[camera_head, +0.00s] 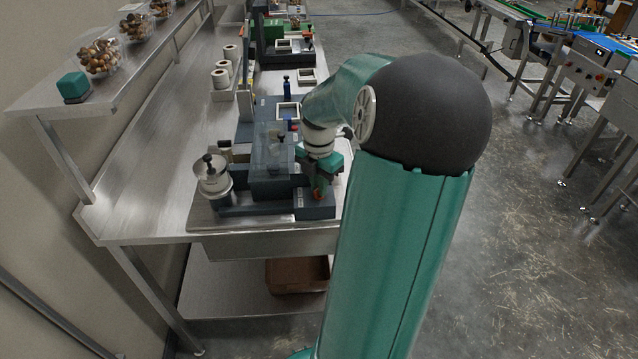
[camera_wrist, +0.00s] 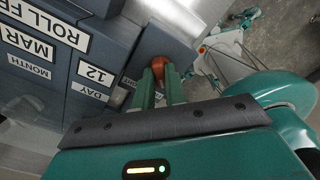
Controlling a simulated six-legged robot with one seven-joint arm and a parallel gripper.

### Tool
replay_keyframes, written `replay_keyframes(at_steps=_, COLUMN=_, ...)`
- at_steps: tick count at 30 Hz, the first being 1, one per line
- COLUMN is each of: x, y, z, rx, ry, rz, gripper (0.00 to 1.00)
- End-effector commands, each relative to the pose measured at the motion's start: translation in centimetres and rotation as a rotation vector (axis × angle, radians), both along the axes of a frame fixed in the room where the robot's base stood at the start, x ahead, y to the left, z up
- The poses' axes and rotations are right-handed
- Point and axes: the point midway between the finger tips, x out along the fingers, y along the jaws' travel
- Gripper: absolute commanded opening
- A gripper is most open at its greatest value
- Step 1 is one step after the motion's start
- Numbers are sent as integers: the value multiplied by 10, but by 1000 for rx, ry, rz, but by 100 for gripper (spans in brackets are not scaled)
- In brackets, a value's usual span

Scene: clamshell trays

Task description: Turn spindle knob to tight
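A dark grey-blue machine (camera_head: 271,172) stands on the near end of the steel bench. Its labels in the wrist view read "ROLL FR…", MONTH "MAR" and DAY "12" (camera_wrist: 97,74). A white roll (camera_head: 212,180) with a black knob (camera_head: 208,159) on top stands upright at its left; this looks like the spindle knob. My gripper (camera_head: 319,190) is at the machine's right side, well away from that roll. In the wrist view, my two teal fingers (camera_wrist: 162,74) are close together around a small orange-brown knob (camera_wrist: 162,69). The fingers hide part of it.
More machines with square white frames (camera_head: 288,111) stand farther along the bench. White rolls (camera_head: 221,78) stand behind at the left. A shelf (camera_head: 110,75) at the left carries a teal block (camera_head: 73,87) and clear trays of brown items (camera_head: 100,56). Open floor lies to the right.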

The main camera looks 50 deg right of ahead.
Motion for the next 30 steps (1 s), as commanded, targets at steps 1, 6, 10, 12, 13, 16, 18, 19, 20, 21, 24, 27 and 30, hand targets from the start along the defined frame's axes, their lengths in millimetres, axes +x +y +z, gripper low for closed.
replay_keyframes(at_steps=1, x=0, y=0, z=0, rx=0, ry=0, rz=0, gripper=0)
replay_keyframes(at_steps=6, x=0, y=0, z=1, rx=-1, ry=0, rz=-11, gripper=0)
replay_keyframes(at_steps=10, x=0, y=0, z=1, rx=-1, ry=0, rz=-43, gripper=0)
replay_keyframes(at_steps=12, x=1, y=0, z=1, rx=-1, ry=0, rz=-71, gripper=0)
replay_keyframes(at_steps=13, x=1, y=0, z=1, rx=-1, ry=0, rz=-86, gripper=0)
replay_keyframes(at_steps=16, x=1, y=0, z=1, rx=-1, ry=0, rz=-144, gripper=0)
replay_keyframes(at_steps=18, x=1, y=1, z=1, rx=-1, ry=0, rz=-196, gripper=0)
replay_keyframes(at_steps=19, x=1, y=1, z=1, rx=-1, ry=0, rz=-219, gripper=0)
replay_keyframes(at_steps=20, x=1, y=1, z=1, rx=-1, ry=0, rz=-245, gripper=0)
replay_keyframes(at_steps=21, x=1, y=1, z=1, rx=-2, ry=0, rz=-279, gripper=0)
replay_keyframes(at_steps=24, x=1, y=1, z=1, rx=-2, ry=-1, rz=-371, gripper=0)
replay_keyframes(at_steps=27, x=1, y=1, z=1, rx=-2, ry=-1, rz=-467, gripper=0)
replay_keyframes(at_steps=30, x=1, y=1, z=1, rx=-1, ry=-1, rz=-562, gripper=0)
